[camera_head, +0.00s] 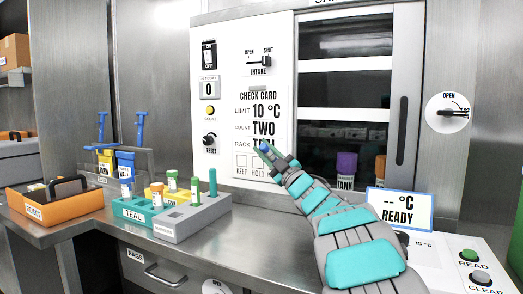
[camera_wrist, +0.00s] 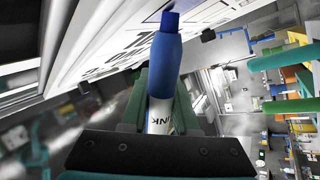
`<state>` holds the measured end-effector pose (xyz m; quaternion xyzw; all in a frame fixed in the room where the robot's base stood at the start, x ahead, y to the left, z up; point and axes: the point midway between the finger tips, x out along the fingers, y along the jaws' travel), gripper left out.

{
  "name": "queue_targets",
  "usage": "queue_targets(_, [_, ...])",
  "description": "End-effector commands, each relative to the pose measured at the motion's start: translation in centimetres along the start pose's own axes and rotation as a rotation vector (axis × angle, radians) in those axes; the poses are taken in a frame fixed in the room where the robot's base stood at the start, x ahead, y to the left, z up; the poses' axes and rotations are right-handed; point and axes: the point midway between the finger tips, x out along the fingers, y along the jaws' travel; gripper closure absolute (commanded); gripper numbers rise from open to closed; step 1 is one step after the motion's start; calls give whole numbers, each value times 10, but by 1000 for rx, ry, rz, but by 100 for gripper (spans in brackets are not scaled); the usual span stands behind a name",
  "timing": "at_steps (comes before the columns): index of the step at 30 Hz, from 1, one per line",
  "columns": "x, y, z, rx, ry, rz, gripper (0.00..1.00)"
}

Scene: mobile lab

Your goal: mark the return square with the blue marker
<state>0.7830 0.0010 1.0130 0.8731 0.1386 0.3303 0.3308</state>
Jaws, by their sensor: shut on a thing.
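My gripper (camera_head: 272,156) is raised in front of the check card (camera_head: 243,120) on the white panel. In the wrist view my gripper (camera_wrist: 162,108) is shut on the blue marker (camera_wrist: 164,62), which has a white section with "INK" lettering. The marker's narrow blue end points away from the gripper, close to the panel; I cannot tell whether it touches. The card shows a keep square (camera_head: 242,160) and a hold square (camera_head: 258,161), both looking empty. No return square is visible; my gripper and arm cover the card's lower right.
An orange reject tray (camera_head: 60,212) is at left. A ready sign (camera_head: 399,208) and a purple-capped tank bottle (camera_head: 346,165) are right of my arm.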

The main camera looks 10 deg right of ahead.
Motion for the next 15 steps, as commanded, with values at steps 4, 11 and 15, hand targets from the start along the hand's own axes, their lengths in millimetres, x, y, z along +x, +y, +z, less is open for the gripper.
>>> queue_targets(4, [-1, 0, 1, 1, -3, 1, 100])
queue_targets(11, [-5, -8, -11, -1, 0, 0, 100])
queue_targets(15, [-10, -15, -20, 2, -2, 0, 100])
